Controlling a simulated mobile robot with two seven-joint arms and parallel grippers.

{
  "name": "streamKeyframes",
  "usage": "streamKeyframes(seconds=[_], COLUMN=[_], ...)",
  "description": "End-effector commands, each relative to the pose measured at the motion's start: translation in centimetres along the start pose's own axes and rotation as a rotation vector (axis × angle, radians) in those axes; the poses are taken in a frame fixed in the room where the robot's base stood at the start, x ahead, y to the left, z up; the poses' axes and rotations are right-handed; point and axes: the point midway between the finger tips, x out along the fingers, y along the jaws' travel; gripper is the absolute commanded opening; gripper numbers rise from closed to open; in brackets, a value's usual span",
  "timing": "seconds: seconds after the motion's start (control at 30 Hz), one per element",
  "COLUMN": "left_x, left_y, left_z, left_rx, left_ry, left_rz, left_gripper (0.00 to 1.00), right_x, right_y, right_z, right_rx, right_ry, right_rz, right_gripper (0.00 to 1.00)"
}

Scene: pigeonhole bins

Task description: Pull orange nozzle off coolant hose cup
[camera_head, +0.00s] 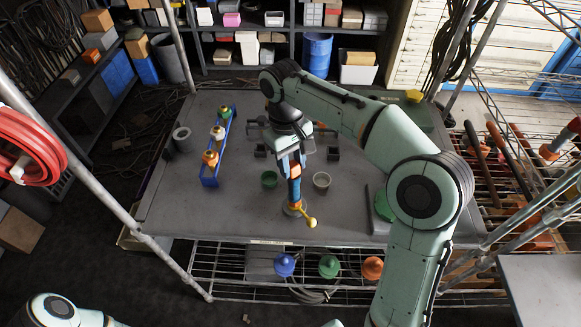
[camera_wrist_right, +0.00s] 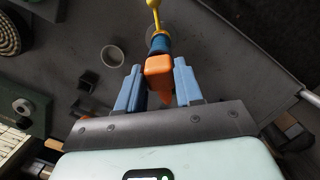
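The coolant hose (camera_head: 296,190), with blue and orange segments, stands upright near the table's front edge. A yellow tip with a ball (camera_head: 310,221) sticks out at its base, and this yellow part also shows in the wrist view (camera_wrist_right: 153,12). The orange nozzle (camera_wrist_right: 158,66) is at the hose's upper end. The nozzle's lower joint is partly hidden. My left gripper is out of view.
A blue rack (camera_head: 217,150) with several coloured nozzles stands at the left. Blue, green and orange cones (camera_head: 329,266) sit on the wire shelf below. The table's left front is clear.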

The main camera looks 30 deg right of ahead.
Motion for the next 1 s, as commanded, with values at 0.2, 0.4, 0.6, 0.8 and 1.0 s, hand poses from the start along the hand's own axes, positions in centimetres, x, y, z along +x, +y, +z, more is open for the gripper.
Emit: streamKeyframes(seconds=[0.2, 0.4, 0.6, 0.8, 1.0], left_x=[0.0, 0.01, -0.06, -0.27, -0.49], left_y=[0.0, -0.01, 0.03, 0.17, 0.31], left_z=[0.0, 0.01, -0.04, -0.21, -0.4], left_rx=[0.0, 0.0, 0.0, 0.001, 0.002], left_ry=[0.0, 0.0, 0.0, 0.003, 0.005], left_rz=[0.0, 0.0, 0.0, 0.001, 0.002], left_gripper=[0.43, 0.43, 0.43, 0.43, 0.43], right_x=[0.06, 0.14, 0.11, -0.12, -0.43], right_y=[0.0, 0.01, 0.01, 0.01, 0.0], right_z=[0.01, 0.01, 0.02, 0.02, 0.02], right_rx=[0.0, 0.0, 0.0, 0.0, 0.0], right_ry=[-0.002, -0.003, -0.005, -0.005, -0.003], right_rz=[0.0, 0.0, -0.001, 0.0, 0.0], right_gripper=[0.0, 0.0, 0.0, 0.0, 0.0])
